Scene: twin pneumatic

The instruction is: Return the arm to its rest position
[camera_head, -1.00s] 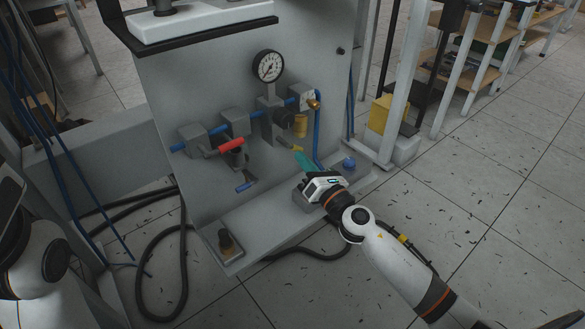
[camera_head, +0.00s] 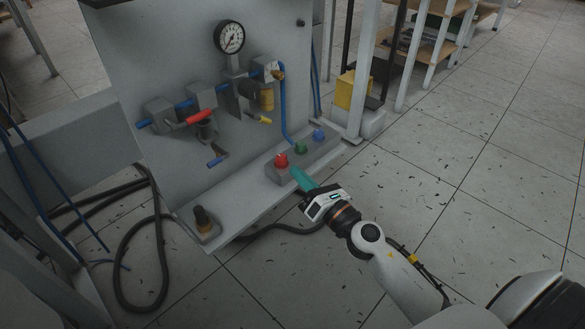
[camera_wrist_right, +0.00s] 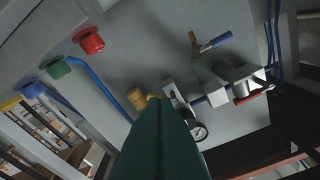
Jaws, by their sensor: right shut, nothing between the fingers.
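My right gripper (camera_head: 303,181) has teal fingers that are shut with nothing between them. In the head view it is in front of the grey button box, near the red button (camera_head: 281,160), at the panel's lower right. The right arm comes in from the lower right corner. In the right wrist view the shut teal fingers (camera_wrist_right: 160,125) fill the lower middle and point toward the panel. The red button (camera_wrist_right: 89,41) and the green button (camera_wrist_right: 56,67) show at the upper left there. My left gripper is not in view.
The grey panel (camera_head: 130,75) carries a pressure gauge (camera_head: 229,37), a red-handled valve (camera_head: 199,118) and blue pipes. A green button (camera_head: 300,147) and a blue button (camera_head: 319,135) sit on the box. A black hose (camera_head: 123,262) lies on the floor.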

